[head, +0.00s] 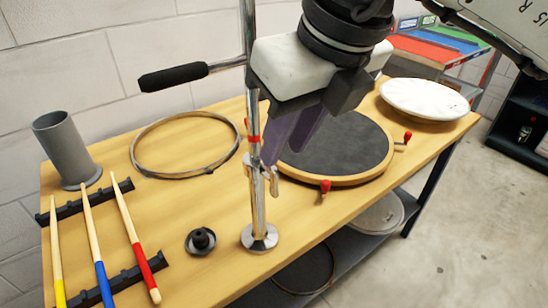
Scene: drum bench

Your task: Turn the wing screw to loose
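A chrome upright stand (258,205) rises from a round foot on the wooden bench. A small chrome wing screw (273,181) sticks out on the right side of its clamp, below a red band (253,139). My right gripper (283,156) comes down from above, just right of the post. Its two dark purple fingers look apart, with nothing seen between them. Their tips are just above the wing screw, and I cannot tell whether they touch it. My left gripper is not in view.
A padded rod (173,78) reaches left from the post. A hoop (150,172), a drum pad (345,150) with red-tipped screws and a white drumhead (425,98) lie behind. A black knob (201,241), drumsticks (98,240) and a grey cup (66,150) are left.

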